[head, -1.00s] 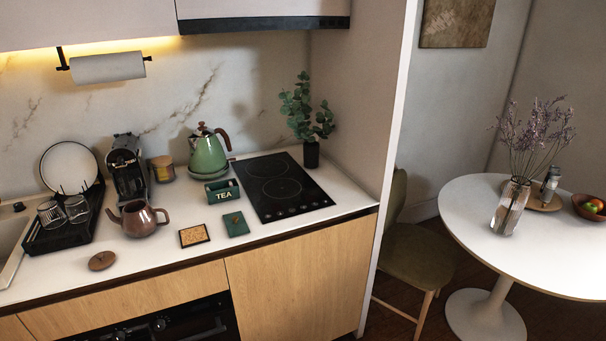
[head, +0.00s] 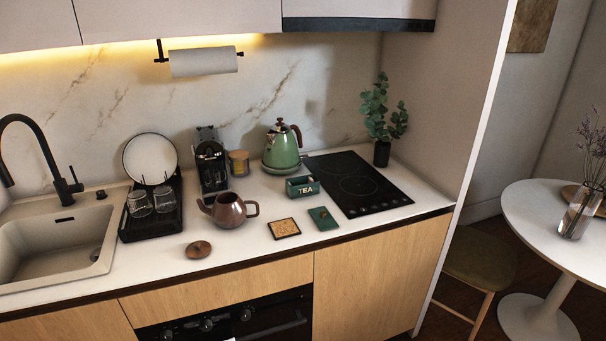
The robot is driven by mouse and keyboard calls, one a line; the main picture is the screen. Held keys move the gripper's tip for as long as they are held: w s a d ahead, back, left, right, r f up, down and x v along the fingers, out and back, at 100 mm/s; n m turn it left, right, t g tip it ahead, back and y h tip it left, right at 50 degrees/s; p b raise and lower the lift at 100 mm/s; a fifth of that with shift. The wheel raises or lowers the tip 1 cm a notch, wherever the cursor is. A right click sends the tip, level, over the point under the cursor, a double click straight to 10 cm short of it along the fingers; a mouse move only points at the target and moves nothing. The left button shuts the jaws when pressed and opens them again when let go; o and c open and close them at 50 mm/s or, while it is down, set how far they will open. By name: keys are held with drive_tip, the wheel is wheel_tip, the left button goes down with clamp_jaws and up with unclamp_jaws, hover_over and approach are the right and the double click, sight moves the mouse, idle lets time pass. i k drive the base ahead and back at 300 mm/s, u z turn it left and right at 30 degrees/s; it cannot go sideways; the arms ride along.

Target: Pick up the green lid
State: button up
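The green lid (head: 323,218) is a flat dark green rectangle with a small knob-like detail in its middle. It lies on the white counter near the front edge, left of the black cooktop and right of a brown square coaster. The green TEA box (head: 302,187) stands just behind it, and its top looks open. My gripper is not in the head view, apart perhaps from a tiny pale bit at the bottom edge that I cannot identify.
A brown teapot (head: 229,210), its round brown lid (head: 199,249), the coaster (head: 284,228), a green kettle (head: 282,148) and the cooktop (head: 357,184) surround the lid. A dish rack (head: 151,222) and sink (head: 55,244) are left. A partition wall bounds the counter's right end.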

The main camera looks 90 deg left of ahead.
sight(323, 218)
drive_tip(key=k, duration=1.6)
drive_tip(key=u, duration=1.9)
drive_tip(key=i, duration=0.35)
drive_tip(key=u, duration=0.1)
